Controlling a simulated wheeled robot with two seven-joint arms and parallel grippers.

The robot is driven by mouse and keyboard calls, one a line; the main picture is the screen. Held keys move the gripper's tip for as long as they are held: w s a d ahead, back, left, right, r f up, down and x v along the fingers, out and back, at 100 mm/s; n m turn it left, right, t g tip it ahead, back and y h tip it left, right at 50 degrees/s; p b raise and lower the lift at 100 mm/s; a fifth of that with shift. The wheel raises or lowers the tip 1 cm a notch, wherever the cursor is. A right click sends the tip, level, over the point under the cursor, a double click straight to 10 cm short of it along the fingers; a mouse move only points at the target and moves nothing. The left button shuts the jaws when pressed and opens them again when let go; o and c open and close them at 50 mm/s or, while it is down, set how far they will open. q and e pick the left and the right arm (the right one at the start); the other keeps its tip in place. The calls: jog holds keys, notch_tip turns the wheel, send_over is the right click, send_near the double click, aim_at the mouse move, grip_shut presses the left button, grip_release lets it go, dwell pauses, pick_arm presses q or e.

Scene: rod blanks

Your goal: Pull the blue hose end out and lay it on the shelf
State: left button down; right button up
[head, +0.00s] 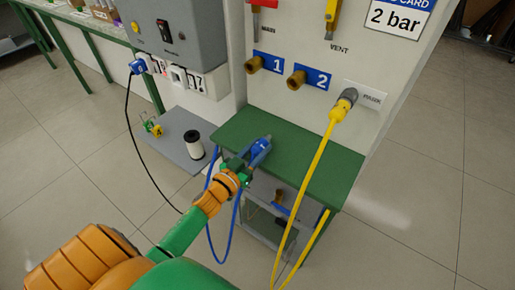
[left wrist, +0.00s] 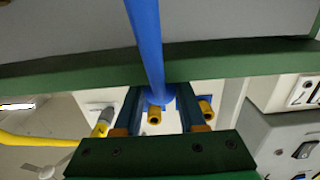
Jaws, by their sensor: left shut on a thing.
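My left gripper (head: 240,168) is shut on the blue hose end (head: 261,148), which points away from me toward the panel. In the head view the hose end overlaps the left part of the green shelf (head: 318,160); I cannot tell whether it touches the shelf. The blue hose (head: 237,222) hangs in a loop below the gripper. In the left wrist view the hose (left wrist: 146,40) runs between the fingers of the gripper (left wrist: 160,105). Brass port 1 (head: 253,65) and brass port 2 (head: 297,79) are both empty. My right gripper is out of view.
A yellow hose (head: 326,150) is plugged into the PARK port (head: 347,97) and hangs over the shelf's front. A white spool (head: 194,145) stands on a grey plate to the left. A grey box (head: 178,38) has a black cable. The shelf's middle is clear.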

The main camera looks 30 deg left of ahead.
pick_arm(q)
jog(key=shift+c, duration=2)
grip_release()
jog(key=shift+s, duration=0.1)
jog(key=s, duration=0.7)
jog(key=shift+a+r, duration=0.1)
jog(key=shift+a, duration=0.15)
